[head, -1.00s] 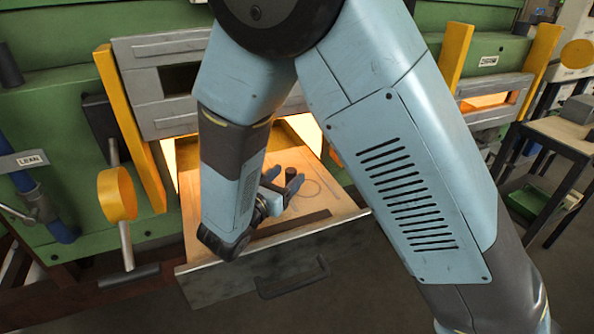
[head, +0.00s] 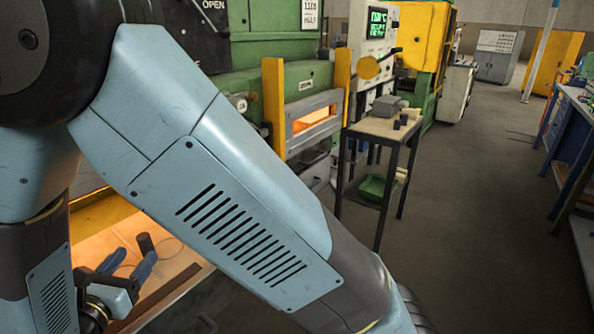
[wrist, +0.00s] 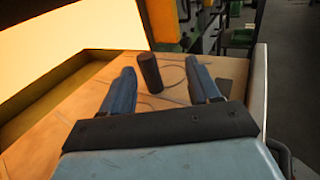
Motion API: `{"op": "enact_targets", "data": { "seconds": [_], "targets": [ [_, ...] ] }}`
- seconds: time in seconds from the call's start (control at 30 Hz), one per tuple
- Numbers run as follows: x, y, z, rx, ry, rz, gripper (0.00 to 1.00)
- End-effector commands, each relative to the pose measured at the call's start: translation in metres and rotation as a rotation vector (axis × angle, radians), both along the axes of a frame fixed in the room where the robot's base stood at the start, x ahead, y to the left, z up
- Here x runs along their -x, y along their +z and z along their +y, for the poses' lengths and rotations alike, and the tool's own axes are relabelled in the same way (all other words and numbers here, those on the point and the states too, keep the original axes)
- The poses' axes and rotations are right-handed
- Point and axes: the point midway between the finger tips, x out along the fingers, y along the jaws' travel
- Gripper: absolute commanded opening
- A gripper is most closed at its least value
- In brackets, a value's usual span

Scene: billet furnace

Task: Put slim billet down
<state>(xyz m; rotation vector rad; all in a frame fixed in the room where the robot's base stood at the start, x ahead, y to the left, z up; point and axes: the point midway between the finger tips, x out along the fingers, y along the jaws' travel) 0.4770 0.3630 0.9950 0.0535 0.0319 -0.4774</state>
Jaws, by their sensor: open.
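The slim billet (wrist: 150,73) is a short dark cylinder. In the wrist view it stands upright on the pale furnace shelf (wrist: 48,128), between and slightly beyond my gripper's open fingers. My gripper (wrist: 158,88) has its two blue-grey fingers apart, one on each side of the billet, with a visible gap to each. In the head view the billet (head: 145,244) stands near the fingers of my gripper (head: 132,262) at the lower left. My arm hides much of the shelf there.
The glowing furnace opening (wrist: 70,35) lies to the left in the wrist view. In the head view a small side table (head: 385,128) holds a grey block and small dark pieces, with a green tray (head: 376,187) below. Open floor (head: 480,220) lies to the right.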

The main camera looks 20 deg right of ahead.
Motion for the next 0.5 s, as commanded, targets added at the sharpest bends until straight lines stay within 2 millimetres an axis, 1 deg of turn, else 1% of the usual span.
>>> {"op": "enact_targets", "data": {
  "seconds": [0.03,0.07,0.1,0.23,0.3,0.37,0.4,0.5],
  "targets": [
    [-0.008,0.009,-0.015,-0.037,-0.051,0.007,0.61],
    [-0.012,0.013,-0.026,-0.063,-0.086,0.014,0.61],
    [-0.018,0.020,-0.041,-0.101,-0.139,0.023,0.61],
    [-0.030,0.039,-0.094,-0.249,-0.322,0.052,0.61],
    [-0.032,0.048,-0.122,-0.330,-0.417,0.064,0.61],
    [-0.033,0.055,-0.145,-0.404,-0.497,0.069,0.61],
    [-0.032,0.059,-0.159,-0.454,-0.551,0.070,0.61],
    [-0.028,0.069,-0.192,-0.583,-0.678,0.072,0.61]
  ]
}}
